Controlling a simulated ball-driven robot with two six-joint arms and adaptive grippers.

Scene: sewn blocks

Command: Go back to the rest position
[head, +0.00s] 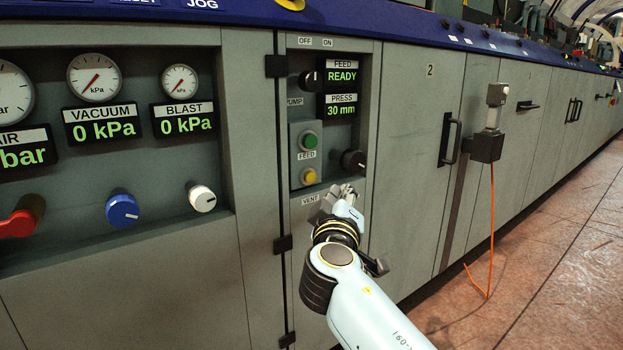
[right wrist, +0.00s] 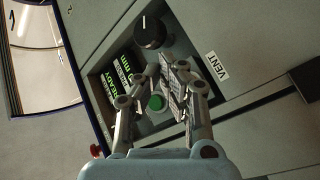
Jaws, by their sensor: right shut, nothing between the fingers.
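My right gripper (head: 345,191) is shut and empty. In the head view it is in front of the narrow control panel, just below and right of the yellow button (head: 309,176). In the right wrist view its fingers (right wrist: 172,72) stand in front of the panel, close to the green button (right wrist: 157,102) and below a black knob (right wrist: 150,33). I cannot tell whether the fingertips touch the panel. The yellow button is not visible there. My left gripper is in no view.
The panel holds a green button (head: 309,140), a black knob (head: 353,160) and a display reading READY (head: 341,76). Left are gauges (head: 94,78), a red handle (head: 20,222) and a blue knob (head: 122,211). A door handle (head: 449,139) juts out right.

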